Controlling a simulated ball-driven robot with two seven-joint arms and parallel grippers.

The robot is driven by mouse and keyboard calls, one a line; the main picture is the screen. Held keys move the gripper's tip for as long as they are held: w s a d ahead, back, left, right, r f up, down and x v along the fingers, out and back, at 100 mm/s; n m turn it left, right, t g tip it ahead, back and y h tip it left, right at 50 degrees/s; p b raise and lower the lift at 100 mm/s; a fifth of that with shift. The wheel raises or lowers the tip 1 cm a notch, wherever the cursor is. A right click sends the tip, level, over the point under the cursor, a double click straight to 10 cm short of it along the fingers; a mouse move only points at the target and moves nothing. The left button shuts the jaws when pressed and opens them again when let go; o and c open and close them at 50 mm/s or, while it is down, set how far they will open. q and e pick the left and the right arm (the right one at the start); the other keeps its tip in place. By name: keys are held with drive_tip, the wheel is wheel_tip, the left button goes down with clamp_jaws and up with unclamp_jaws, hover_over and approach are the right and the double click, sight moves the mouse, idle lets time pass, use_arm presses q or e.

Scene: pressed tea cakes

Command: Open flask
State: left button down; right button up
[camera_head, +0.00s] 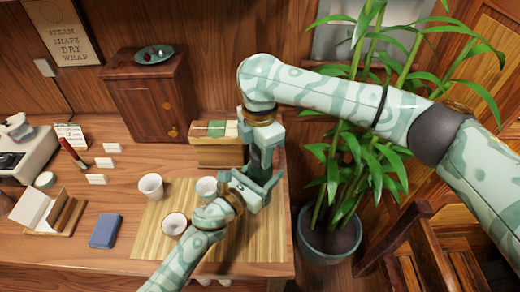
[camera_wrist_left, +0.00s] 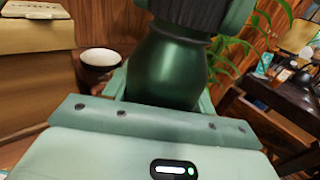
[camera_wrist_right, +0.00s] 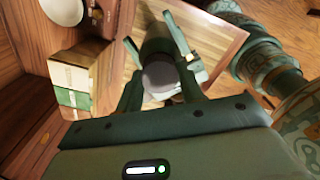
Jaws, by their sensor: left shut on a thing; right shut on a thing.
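The flask (camera_wrist_left: 168,72) is glossy dark green with a dark ribbed cap (camera_wrist_left: 188,14). It stands upright in the left wrist view. My left gripper (camera_head: 264,188) is shut on its body from the front. My right gripper (camera_head: 262,150) comes from above and is shut on the cap; its fingers flank the cap at the top of the left wrist view. In the right wrist view a round grey end (camera_wrist_right: 160,76) shows between the right fingers. In the head view both grippers hide most of the flask. I cannot tell whether the cap is loose.
A box of green and white packets (camera_head: 217,146) is behind the grippers. A wooden cabinet (camera_head: 148,98) stands farther left. A potted plant (camera_head: 328,240) is right of the table. A blue pad (camera_head: 105,231) lies front left.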

drive_tip(key=n, duration=0.6)
drive_tip(key=shift+n, duration=0.3)
drive_tip(key=n, duration=0.9)
drive_tip(key=shift+d, duration=0.1)
drive_tip(key=n, duration=0.5)
drive_tip(key=shift+r, duration=0.2)
drive_tip(key=shift+r, duration=0.95)
